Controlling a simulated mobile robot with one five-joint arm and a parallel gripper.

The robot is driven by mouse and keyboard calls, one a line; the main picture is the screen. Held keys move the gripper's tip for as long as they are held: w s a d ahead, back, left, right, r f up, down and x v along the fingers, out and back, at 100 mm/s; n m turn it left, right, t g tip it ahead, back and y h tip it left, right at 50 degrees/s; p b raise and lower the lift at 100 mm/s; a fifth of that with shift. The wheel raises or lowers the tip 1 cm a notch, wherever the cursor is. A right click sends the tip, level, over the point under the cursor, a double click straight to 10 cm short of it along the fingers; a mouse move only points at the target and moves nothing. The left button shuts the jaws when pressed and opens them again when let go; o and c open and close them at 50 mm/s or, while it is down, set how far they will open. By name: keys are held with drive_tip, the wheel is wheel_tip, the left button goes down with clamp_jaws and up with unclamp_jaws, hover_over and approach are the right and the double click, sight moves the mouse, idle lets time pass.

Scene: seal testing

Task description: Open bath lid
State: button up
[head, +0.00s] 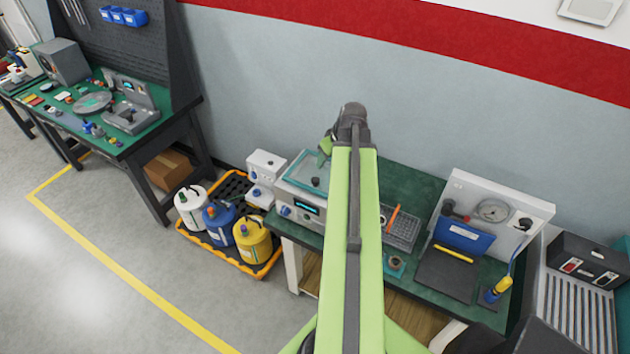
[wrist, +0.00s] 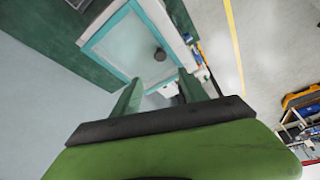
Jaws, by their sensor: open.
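The bath (head: 299,205) is a pale box with a lit display on its front, on the green bench left of my arm. Its lid (head: 303,167) is a clear panel with a teal frame and appears to lie flat on top. A dark round knob (head: 316,181) stands on the lid. In the wrist view the lid (wrist: 125,45) and knob (wrist: 160,54) show beyond my gripper. My gripper (wrist: 158,90) is open and empty, its two green fingers apart, with the knob past the fingertips. In the head view my arm hides most of the gripper and the bath's right side.
A white bottle-top device (head: 265,165) stands just left of the bath. A wire rack (head: 402,230) and a panel with a gauge (head: 492,211) are to the right. A yellow-edged tray (head: 260,270) with several jugs sits on the floor. The wall (head: 250,90) is close behind.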

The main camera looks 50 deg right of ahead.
sight(316, 180)
drive_tip(key=b+x, duration=1.3)
drive_tip(key=x, duration=0.2)
drive_tip(key=shift+w+f, duration=0.2)
drive_tip(key=shift+f, duration=0.15)
drive_tip(key=shift+r, duration=0.1)
drive_tip(key=shift+c, duration=0.4)
clamp_jaws()
